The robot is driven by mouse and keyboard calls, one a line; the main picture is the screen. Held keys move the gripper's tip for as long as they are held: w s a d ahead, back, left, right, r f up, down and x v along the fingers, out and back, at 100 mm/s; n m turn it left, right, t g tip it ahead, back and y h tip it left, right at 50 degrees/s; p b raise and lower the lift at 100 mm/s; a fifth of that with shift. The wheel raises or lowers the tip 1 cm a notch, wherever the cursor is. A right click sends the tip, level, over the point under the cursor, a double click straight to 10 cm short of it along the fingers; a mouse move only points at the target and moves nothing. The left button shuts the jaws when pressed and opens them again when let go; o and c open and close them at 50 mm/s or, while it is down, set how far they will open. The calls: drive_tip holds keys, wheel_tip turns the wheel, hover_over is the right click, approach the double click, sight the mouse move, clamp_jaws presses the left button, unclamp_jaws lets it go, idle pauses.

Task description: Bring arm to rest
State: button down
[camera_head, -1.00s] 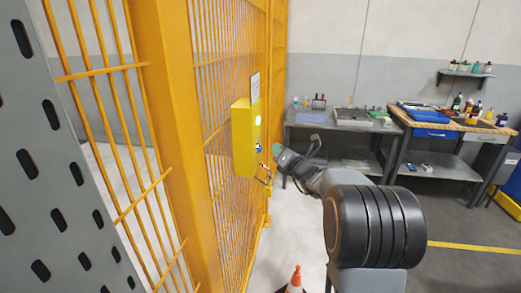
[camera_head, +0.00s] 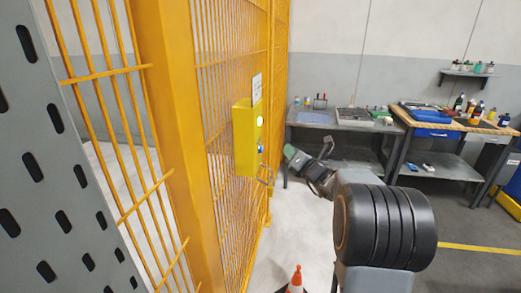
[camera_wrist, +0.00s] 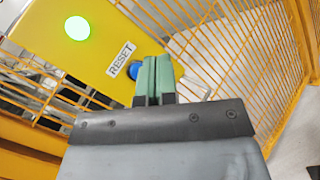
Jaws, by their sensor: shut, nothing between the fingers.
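My gripper (camera_wrist: 155,80) is shut and empty, its two green fingers pressed together in the wrist view. In the head view my gripper (camera_head: 290,153) is in front and to the right of a yellow control box (camera_head: 246,140), with a visible gap between them. The box (camera_wrist: 70,45) also fills the upper left of the wrist view. It carries a lit green lamp (camera_wrist: 77,28), a label reading RESET (camera_wrist: 121,58) and a blue button (camera_wrist: 136,71) partly hidden behind my fingers.
A yellow mesh fence (camera_head: 222,120) bears the box. An orange cone (camera_head: 296,280) stands on the floor below. A grey bench (camera_head: 330,122) and a wood-topped workbench (camera_head: 460,126) stand at the back. The floor between fence and benches is mostly clear.

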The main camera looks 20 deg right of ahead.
drive_tip(key=s+a+f+n+g+y, duration=0.3)
drive_tip(key=s+a+f+n+g, duration=0.8)
drive_tip(key=n, duration=1)
drive_tip(key=s+a+r+n+g+h+p, duration=0.1)
drive_tip(key=s+n+h, duration=0.3)
drive_tip(key=s+n, duration=0.5)
drive_tip(key=s+a+r+n+g+h+p, duration=0.2)
drive_tip(key=s+n+g+h+p, duration=0.1)
drive_tip(key=s+n, duration=0.5)
drive_tip(key=n+h+p, duration=0.1)
drive_tip(key=n, duration=0.1)
drive_tip(key=shift+s+a+n, duration=0.2)
drive_tip(key=shift+s+n, duration=0.1)
drive_tip(key=shift+s, duration=0.05)
